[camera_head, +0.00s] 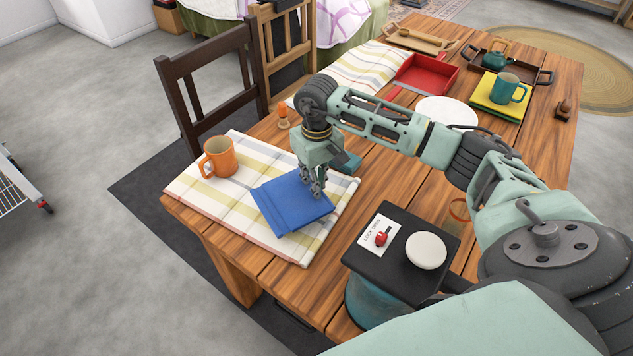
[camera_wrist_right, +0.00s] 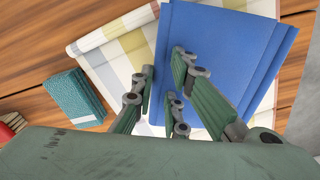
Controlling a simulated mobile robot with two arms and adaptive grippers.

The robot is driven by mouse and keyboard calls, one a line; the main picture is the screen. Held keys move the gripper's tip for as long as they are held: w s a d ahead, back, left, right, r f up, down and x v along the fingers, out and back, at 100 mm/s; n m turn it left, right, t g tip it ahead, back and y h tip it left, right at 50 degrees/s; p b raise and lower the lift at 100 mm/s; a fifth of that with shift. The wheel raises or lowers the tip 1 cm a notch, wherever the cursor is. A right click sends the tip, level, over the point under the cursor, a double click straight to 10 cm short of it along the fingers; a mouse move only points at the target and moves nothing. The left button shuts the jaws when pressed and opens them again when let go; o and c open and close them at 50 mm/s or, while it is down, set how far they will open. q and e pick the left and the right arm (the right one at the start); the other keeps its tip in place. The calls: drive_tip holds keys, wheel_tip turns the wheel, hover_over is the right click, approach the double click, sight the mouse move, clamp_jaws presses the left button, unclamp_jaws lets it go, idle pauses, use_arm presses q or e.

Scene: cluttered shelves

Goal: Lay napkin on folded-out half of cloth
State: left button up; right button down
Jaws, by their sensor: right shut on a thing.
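A blue folded napkin (camera_head: 290,204) lies on, or just over, the checked cloth (camera_head: 245,235) at the near left of the table. My right gripper (camera_head: 318,192) is at the napkin's right edge, pointing down and shut on it. In the right wrist view the napkin (camera_wrist_right: 215,60) reaches between the fingers (camera_wrist_right: 175,90), and the cloth (camera_wrist_right: 125,52) shows beneath it. I cannot tell whether the napkin fully touches the cloth. My left gripper is not in view.
An orange mug (camera_head: 219,158) stands on the cloth's left part. A teal block-like item (camera_head: 347,163) is beside the gripper. A dark board (camera_head: 385,262) with a white round item (camera_head: 426,250) is at the near right. A white plate (camera_head: 447,110) is farther back.

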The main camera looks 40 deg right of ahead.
drive_tip(key=shift+f, duration=0.7)
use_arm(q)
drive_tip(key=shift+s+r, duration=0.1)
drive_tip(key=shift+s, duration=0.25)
